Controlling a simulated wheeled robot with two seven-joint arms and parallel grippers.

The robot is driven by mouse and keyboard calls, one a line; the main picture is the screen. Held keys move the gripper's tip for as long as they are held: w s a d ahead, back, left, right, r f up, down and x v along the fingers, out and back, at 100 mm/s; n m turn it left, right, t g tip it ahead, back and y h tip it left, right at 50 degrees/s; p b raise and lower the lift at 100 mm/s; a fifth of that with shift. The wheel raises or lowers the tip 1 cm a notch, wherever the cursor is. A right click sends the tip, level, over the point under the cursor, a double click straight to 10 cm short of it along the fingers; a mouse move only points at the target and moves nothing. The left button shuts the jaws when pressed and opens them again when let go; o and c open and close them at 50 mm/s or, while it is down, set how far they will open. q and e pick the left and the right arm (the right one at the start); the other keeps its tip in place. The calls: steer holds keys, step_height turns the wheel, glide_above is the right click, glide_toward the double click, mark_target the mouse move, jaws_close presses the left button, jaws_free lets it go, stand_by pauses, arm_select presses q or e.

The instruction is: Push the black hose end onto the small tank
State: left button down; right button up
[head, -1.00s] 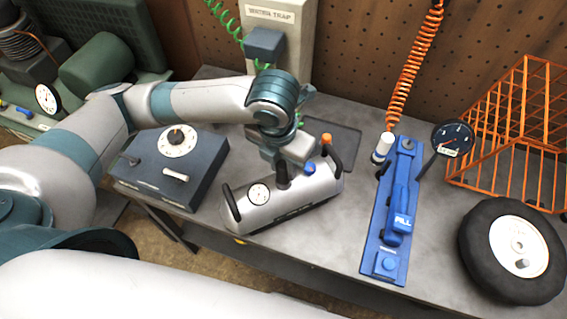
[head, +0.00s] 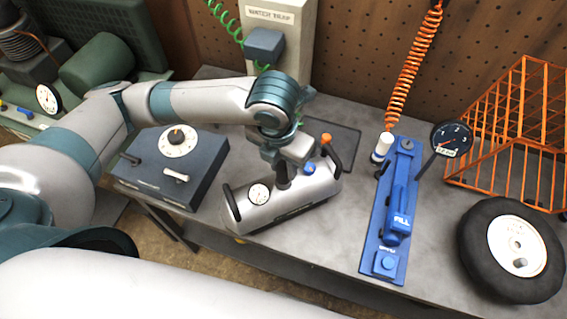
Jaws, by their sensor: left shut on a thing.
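The small tank (head: 290,202) is a silver cylinder lying on the grey bench, with a round white gauge, a blue knob and black end handles, one orange-tipped. My left gripper (head: 284,166) is right above the tank's top, left of the blue knob. It is shut on the black hose end (head: 283,181), a dark upright piece between the gripper and the tank. The hose end's lower tip meets the tank's top in this view; I cannot tell how far it is seated. My gripper and wrist hide its upper part. My right gripper is not in view.
A dark box with a dial (head: 180,165) stands left of the tank. A blue fill station (head: 393,215), a black gauge (head: 452,139), a wheel (head: 512,250) and an orange wire basket (head: 520,135) are on the right. The water trap (head: 278,45) with a green coiled hose is behind.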

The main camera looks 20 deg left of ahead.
mark_target(283, 165)
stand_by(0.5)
arm_select(q)
steer(key=shift+f+b, duration=0.3)
steer(key=shift+f, duration=0.3)
steer(key=c, duration=1.7)
jaws_free()
steer(key=shift+r, duration=0.15)
steer(key=r+p, duration=0.1)
steer(key=p, duration=0.1)
steer(key=r+p, duration=0.1)
steer(key=r, duration=0.1)
steer(key=r+p, duration=0.2)
steer(key=shift+s+a+r+p, duration=0.1)
steer(key=shift+s+r+p, duration=0.1)
steer(key=shift+s+p, duration=0.15)
steer(key=shift+s+r+p, duration=0.1)
steer(key=shift+r+p, duration=0.45)
steer(key=shift+r, duration=0.75)
steer(key=shift+s+r, duration=0.2)
steer(key=shift+r, duration=1.15)
steer(key=shift+a, duration=0.1)
